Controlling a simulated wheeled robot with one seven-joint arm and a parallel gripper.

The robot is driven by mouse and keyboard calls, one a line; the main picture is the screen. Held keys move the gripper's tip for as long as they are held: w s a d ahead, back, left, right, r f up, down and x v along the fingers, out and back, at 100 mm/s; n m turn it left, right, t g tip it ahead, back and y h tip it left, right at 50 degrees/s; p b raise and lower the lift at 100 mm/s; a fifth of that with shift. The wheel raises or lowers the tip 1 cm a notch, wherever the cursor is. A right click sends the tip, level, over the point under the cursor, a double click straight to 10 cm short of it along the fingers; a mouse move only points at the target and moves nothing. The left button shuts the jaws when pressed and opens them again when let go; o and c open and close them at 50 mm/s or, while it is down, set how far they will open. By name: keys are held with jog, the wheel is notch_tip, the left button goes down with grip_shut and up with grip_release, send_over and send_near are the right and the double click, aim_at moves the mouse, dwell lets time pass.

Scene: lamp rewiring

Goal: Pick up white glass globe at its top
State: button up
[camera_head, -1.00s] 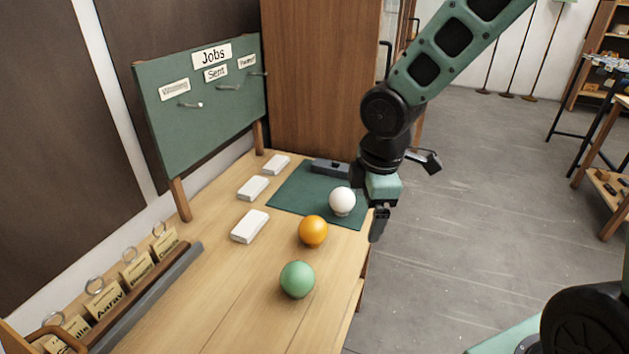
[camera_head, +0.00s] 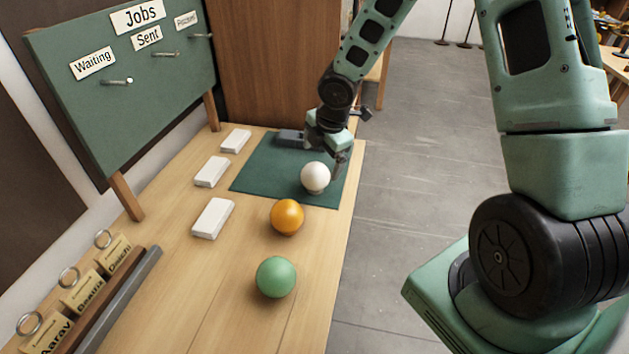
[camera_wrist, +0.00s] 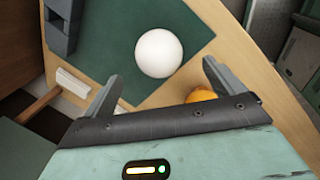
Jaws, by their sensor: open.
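The white glass globe (camera_head: 315,177) sits at the near right part of the green mat (camera_head: 262,185) on the wooden bench. In the wrist view the globe (camera_wrist: 159,53) lies beyond my fingertips, roughly centred between them and apart from both. My gripper (camera_head: 338,165) is open and empty, just behind and to the right of the globe in the head view. Its two fingers (camera_wrist: 160,72) are spread wide in the wrist view. The underside of the globe is hidden.
An orange globe (camera_head: 287,217) and a green globe (camera_head: 276,277) stand nearer on the bench. Several white blocks (camera_head: 213,218) lie to the left. A dark grey block (camera_head: 291,137) is at the mat's far edge. The Jobs board (camera_head: 125,75) stands behind the left side.

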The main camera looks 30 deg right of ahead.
aim_at(315, 175)
jog(key=x, duration=0.8)
jog(key=shift+w+a+f+b, duration=0.15)
jog(key=shift+w+b, duration=0.05)
jog(key=shift+b, duration=0.2)
jog(key=c, duration=1)
